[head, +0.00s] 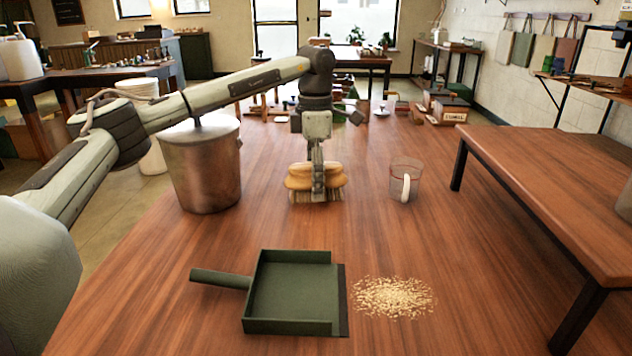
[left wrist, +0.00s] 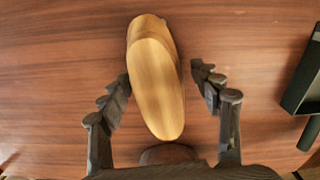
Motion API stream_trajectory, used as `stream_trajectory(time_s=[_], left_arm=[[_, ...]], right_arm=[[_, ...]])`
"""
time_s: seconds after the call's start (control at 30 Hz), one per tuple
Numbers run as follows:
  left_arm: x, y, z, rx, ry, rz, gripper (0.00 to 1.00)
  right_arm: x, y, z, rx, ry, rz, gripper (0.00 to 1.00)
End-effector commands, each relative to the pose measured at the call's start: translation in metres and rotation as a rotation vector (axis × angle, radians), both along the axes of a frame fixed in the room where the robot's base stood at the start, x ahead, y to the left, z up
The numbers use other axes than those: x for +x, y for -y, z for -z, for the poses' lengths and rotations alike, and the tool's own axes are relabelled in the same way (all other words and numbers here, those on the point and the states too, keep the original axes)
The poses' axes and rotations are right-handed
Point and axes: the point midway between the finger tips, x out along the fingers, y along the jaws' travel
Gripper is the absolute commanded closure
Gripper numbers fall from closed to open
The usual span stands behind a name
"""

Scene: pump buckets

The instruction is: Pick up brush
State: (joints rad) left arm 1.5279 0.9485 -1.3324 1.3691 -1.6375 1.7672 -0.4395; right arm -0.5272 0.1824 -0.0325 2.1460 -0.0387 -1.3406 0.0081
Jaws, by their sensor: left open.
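The brush (head: 298,182) has a yellowish wooden top and stands on the wooden table beyond the dustpan. In the left wrist view the brush (left wrist: 157,85) lies lengthwise between the two fingers. My left gripper (head: 317,186) points down over it from above. The underside of the brush is mostly hidden in the wrist view. My right gripper is in neither view.
A green dustpan (head: 292,291) lies at the front, with a pile of crumbs (head: 392,297) to its right. A large metal pot (head: 203,168) stands left of the brush. A clear measuring cup (head: 404,181) stands to the right. A second table (head: 560,180) is at the right.

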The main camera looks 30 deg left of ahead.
Motion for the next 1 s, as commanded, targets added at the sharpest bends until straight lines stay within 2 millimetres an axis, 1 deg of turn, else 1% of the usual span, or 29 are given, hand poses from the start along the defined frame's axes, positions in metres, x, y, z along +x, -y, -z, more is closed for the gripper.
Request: stream_trajectory(time_s=[0.03,0.1,0.33,0.7,0.8,1.0], left_arm=[[-0.0002,0.0002,0.0054,0.000,0.000,0.000,0.36],[-0.0001,0.0003,0.0092,-0.001,0.001,0.000,0.36],[0.0001,0.0006,0.0104,-0.001,0.002,0.000,0.36],[0.0001,0.0006,0.0102,-0.001,0.002,0.000,0.82],[0.0003,0.0006,0.0099,-0.002,0.003,0.000,0.93],[0.0004,0.0007,0.0092,-0.002,0.003,0.000,0.93]], right_arm=[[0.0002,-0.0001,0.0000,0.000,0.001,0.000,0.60],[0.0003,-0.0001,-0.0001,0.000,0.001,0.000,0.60],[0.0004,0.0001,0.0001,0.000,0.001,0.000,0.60],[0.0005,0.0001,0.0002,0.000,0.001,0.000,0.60],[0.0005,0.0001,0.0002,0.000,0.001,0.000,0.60],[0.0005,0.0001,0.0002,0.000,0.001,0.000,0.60]])
